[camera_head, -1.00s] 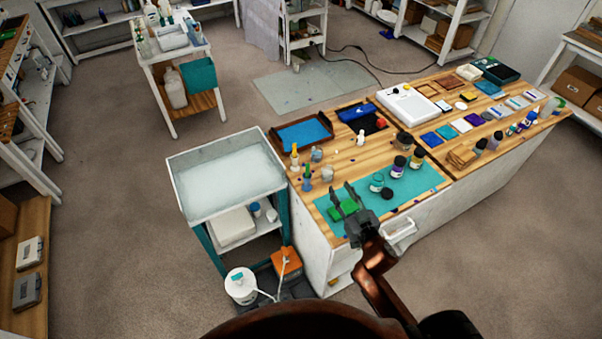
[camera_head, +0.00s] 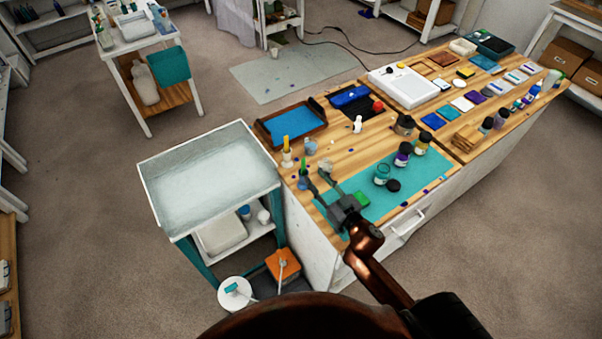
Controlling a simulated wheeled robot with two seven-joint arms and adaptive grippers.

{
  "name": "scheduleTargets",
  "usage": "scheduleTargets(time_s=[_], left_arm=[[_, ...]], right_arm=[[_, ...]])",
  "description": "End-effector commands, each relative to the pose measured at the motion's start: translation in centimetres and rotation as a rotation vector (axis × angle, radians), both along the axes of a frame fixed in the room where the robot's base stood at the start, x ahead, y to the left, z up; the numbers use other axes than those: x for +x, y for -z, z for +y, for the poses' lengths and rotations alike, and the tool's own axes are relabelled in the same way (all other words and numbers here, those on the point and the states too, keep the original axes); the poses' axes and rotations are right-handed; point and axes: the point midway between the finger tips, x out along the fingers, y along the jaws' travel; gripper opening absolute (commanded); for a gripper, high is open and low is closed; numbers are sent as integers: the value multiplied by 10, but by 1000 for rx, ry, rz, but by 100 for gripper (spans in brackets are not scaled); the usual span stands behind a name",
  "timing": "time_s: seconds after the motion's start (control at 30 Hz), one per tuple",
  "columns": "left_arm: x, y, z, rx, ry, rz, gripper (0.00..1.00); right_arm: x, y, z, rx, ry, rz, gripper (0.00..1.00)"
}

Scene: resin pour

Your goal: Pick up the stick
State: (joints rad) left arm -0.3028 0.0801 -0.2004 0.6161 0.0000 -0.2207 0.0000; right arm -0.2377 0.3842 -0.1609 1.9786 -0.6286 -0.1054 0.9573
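I cannot make out a separate stick in this view. My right gripper (camera_head: 315,180) is over the near left corner of the wooden workbench (camera_head: 345,150), at the left edge of the teal mat (camera_head: 400,170). Its two fingers are spread, with nothing visible between them. A small pale cup (camera_head: 326,164) stands just beyond the fingertips. A bottle with a green lower part (camera_head: 303,174) is close to the left finger. My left gripper is not in view.
Small bottles, including a yellow-topped one (camera_head: 287,152), stand left of the mat. A blue-lined tray (camera_head: 292,123) lies behind them. Dark jars (camera_head: 403,154) stand on the mat. A white-topped cart (camera_head: 210,175) adjoins the bench at left, with a white bucket (camera_head: 235,292) below.

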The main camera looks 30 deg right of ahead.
Motion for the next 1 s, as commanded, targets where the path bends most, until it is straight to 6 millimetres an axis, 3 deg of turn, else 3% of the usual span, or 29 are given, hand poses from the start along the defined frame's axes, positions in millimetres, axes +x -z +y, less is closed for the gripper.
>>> scheduleTargets(time_s=[0.53,0.83,1.0], left_arm=[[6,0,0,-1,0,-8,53],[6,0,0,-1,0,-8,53],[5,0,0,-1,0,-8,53]], right_arm=[[68,-2,17,-1,-8,-2,33],[72,-2,16,0,-5,0,33],[72,-2,16,0,-4,0,22]])
